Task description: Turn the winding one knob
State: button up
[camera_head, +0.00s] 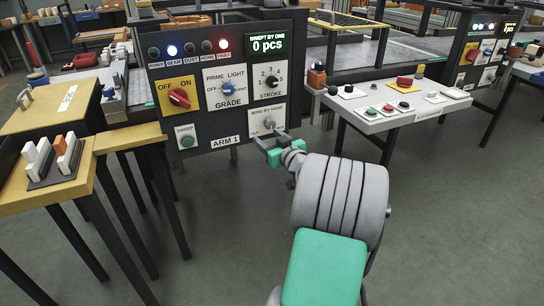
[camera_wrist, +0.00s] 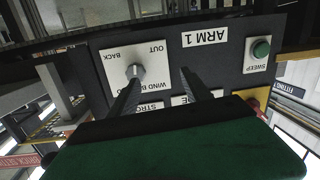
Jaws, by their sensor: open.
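The winding knob (camera_head: 268,122) is a small grey knob on a white plate marked OUT and BACK, at the lower right of the dark ARM 1 panel (camera_head: 222,138). It also shows in the wrist view (camera_wrist: 136,72), left of centre. My gripper (camera_head: 268,136) is open and empty, just below and in front of the knob. In the wrist view my gripper (camera_wrist: 159,75) has two dark fingers apart, pointing at the panel. The left finger's tip overlaps the knob's lower edge; the knob is not centred between the fingers. I cannot tell whether they touch.
The panel also carries a red OFF/ON knob (camera_head: 179,98), a blue grade knob (camera_head: 228,89), a black stroke knob (camera_head: 272,81) and a green sweep button (camera_head: 187,141). A yellow-topped table (camera_head: 50,190) stands left. A white control table (camera_head: 400,115) stands right. Floor between them is clear.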

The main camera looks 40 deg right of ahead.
aim_at(271, 126)
jog(key=s+d+t+h, duration=0.1)
jog(key=s+d+h, duration=0.1)
jog(key=d, duration=0.2)
jog(key=shift+m, duration=0.4)
jog(key=x, duration=0.5)
jog(key=b+x, duration=0.1)
jog(key=x, duration=0.1)
jog(key=shift+w+f, duration=0.25)
jog(key=shift+w, duration=0.1)
jog(key=shift+c, duration=0.4)
grip_shut()
